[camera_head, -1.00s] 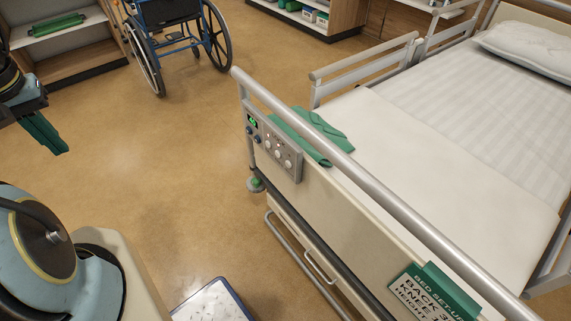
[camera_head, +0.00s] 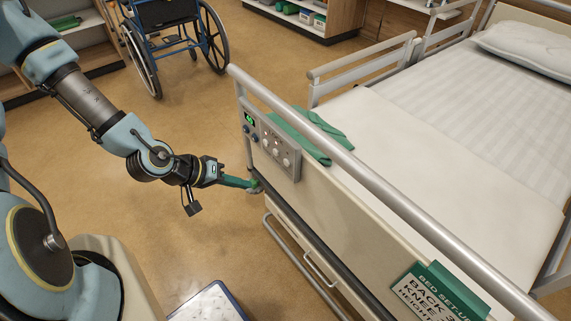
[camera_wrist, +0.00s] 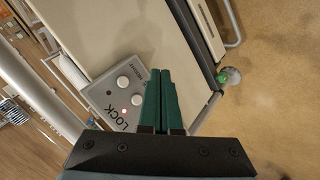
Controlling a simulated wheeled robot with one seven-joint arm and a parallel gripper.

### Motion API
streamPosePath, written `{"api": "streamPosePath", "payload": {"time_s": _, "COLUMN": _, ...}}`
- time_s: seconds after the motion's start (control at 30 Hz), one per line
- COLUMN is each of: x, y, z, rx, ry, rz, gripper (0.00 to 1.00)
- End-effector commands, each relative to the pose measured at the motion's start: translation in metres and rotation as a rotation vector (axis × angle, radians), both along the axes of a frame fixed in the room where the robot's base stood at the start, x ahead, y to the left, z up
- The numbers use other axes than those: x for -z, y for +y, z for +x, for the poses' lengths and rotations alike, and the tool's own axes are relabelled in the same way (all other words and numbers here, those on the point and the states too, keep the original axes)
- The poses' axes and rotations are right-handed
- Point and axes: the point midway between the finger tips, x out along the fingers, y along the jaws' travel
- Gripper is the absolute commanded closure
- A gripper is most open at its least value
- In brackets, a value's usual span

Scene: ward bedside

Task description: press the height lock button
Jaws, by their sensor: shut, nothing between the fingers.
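The grey control panel (camera_head: 272,149) is on the outer face of the bed's footboard, with a lit green display, dark knobs and white round buttons. In the wrist view the panel (camera_wrist: 103,95) shows the word LOCK, white buttons (camera_wrist: 136,99) and a small red light. My gripper (camera_head: 256,185) is shut and empty, with green fingers near the footboard, below the panel. In the wrist view the fingers (camera_wrist: 160,72) lie beside the buttons and hide part of the panel; contact cannot be told.
A grey rail (camera_head: 340,155) runs above the panel. A green cloth (camera_head: 310,135) lies on the bed behind it. A green bed set-up card (camera_head: 435,293) hangs on the footboard at right. A wheelchair (camera_head: 172,35) stands at the back left. The floor between is clear.

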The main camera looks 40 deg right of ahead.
Motion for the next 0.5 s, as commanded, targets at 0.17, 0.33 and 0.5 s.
{"api": "streamPosePath", "payload": {"time_s": 0.17, "x": -0.0001, "y": -0.0052, "z": -0.0042, "rx": -0.002, "ry": 0.008, "rz": -0.021, "gripper": 1.00}}
{"api": "streamPosePath", "payload": {"time_s": 0.33, "x": 0.0000, "y": -0.0047, "z": -0.0039, "rx": -0.002, "ry": 0.008, "rz": -0.019, "gripper": 1.00}}
{"api": "streamPosePath", "payload": {"time_s": 0.5, "x": 0.0003, "y": -0.0086, "z": -0.0041, "rx": 0.000, "ry": 0.007, "rz": -0.018, "gripper": 1.00}}
